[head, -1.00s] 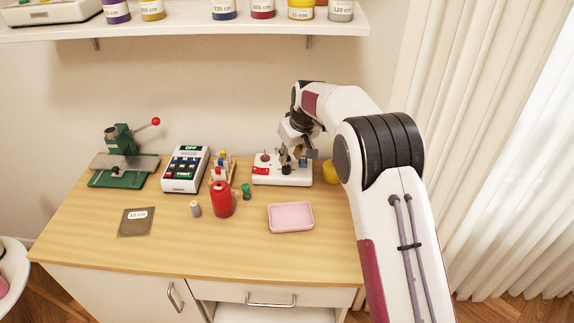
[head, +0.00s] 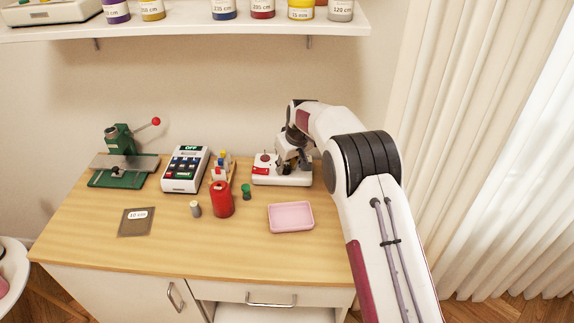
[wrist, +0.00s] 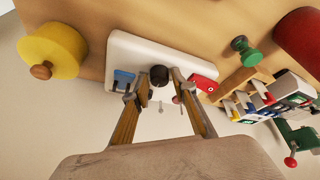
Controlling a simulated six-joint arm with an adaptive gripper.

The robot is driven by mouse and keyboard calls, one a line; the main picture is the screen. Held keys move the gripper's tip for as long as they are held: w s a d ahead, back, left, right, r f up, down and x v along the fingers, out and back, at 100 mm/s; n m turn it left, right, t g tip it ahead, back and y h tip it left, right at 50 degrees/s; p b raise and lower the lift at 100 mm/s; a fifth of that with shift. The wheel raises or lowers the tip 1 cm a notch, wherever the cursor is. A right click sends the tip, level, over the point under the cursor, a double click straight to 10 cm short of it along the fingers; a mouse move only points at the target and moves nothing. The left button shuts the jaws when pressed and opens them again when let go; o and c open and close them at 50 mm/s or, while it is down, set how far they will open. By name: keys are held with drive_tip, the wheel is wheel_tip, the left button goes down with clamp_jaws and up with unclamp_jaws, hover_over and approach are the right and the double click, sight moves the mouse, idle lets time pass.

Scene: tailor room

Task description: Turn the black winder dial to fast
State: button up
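The winder (head: 265,177) is a white box with a red part at its left, at the back right of the table. In the wrist view the winder (wrist: 122,50) shows its round black dial (wrist: 159,75), with a blue part on one side and a red part on the other. My gripper (wrist: 159,78) is open with its two fingertips on either side of the dial; I cannot tell if either touches it. In the head view my gripper (head: 289,164) is low over the winder and hides the dial. No dial markings can be read.
A yellow spool (wrist: 52,52) stands beside the winder. On the other side are a small rack (head: 222,168), a green spool (head: 246,191) and a red spool (head: 222,199). A pink tray (head: 290,217) lies in front. The table's front middle is clear.

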clamp_jaws()
drive_tip(key=shift+a+r+m+h, duration=0.1)
drive_tip(key=shift+m+h, duration=0.2)
drive_tip(key=shift+m, duration=0.5)
drive_tip(key=shift+a+m+t+h, duration=0.1)
drive_tip(key=shift+m+t+h, duration=0.35)
drive_tip(key=shift+m, duration=1.35)
drive_tip(key=shift+m+g+h, duration=0.25)
drive_tip(key=shift+m+h, duration=0.8)
drive_tip(key=shift+m, duration=1.45)
